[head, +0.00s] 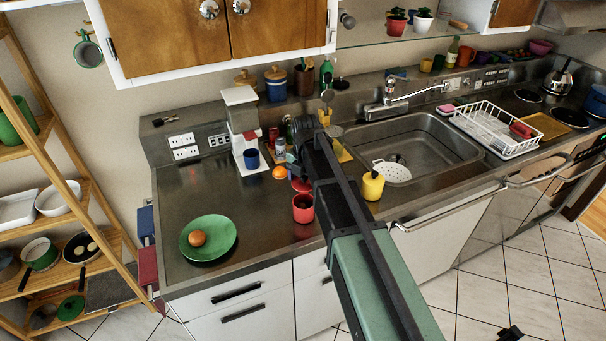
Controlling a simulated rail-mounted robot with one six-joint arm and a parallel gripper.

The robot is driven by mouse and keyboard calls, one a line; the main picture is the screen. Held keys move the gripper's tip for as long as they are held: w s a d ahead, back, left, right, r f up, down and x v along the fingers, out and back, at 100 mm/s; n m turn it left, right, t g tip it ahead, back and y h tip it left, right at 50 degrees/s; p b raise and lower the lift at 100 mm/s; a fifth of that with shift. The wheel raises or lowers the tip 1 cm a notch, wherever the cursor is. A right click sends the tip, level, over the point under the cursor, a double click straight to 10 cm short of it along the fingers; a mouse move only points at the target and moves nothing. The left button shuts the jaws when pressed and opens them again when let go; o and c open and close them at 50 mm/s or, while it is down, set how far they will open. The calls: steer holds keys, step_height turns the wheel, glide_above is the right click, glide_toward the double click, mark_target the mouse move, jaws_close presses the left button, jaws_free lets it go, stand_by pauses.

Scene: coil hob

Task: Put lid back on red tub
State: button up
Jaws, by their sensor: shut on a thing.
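The red tub (303,209) stands upright on the metal counter, just left of my arm. Its top looks dark and open. A red lid (301,185) shows just behind and above the tub, apart from its rim in the picture. My gripper (296,171) is at the end of the dark arm, above the lid, and is shut on it. The fingers are small and partly hidden by my own arm, so the exact grip is hard to see.
An orange (279,172), a blue cup (252,158) and a white coffee machine (243,125) stand behind left. A green plate (222,246) with a brown round item lies left. A yellow pot (373,185) stands right, before the sink (432,142). Counter between plate and tub is clear.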

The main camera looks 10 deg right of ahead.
steer(key=shift+f+b, duration=2.85)
steer(key=shift+f, duration=0.2)
steer(key=shift+f, duration=0.2)
steer(key=o, duration=0.9)
steer(key=shift+c, duration=0.2)
steer(key=shift+r, duration=0.1)
step_height(320, 180, up, 7)
steer(key=p, duration=0.6)
steer(key=shift+p, duration=0.4)
